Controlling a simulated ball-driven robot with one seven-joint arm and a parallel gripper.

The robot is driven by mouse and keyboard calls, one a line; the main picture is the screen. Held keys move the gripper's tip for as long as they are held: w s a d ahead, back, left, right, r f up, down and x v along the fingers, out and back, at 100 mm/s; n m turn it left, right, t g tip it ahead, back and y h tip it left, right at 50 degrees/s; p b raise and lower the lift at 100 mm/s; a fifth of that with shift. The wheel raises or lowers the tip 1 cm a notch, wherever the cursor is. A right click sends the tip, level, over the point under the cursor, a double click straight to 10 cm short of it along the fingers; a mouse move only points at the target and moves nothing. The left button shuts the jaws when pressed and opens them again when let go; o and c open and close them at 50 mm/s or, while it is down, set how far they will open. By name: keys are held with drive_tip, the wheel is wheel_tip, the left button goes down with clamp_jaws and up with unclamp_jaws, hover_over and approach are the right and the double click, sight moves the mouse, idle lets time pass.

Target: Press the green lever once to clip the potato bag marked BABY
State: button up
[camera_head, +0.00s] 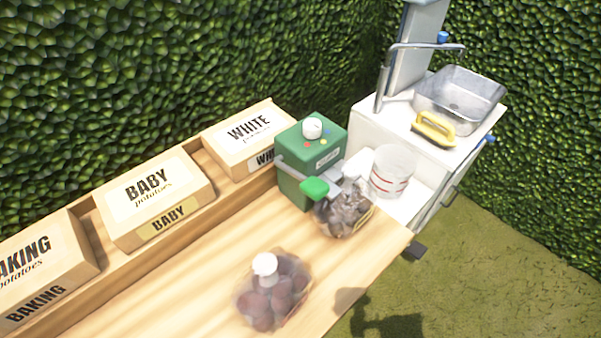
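A green clipping machine (312,152) with a white knob on top stands at the back right of the wooden table. Its green lever (314,188) sticks out at the front. A clear bag (346,212) with dark contents sits right at the machine, below and beside the lever; I cannot read a label on it. A second bag (272,294) of reddish-brown potatoes, with a white top, stands apart nearer the table's front; no label on it is readable. My gripper is not in view.
Boxes marked BAKING (36,268), BABY (152,200) and WHITE (248,136) line the table's back. A white sink unit (372,120) stands at the right, with a metal basin (460,98), a yellow brush-like object (433,128) and a clear container (392,171). The table's middle is clear.

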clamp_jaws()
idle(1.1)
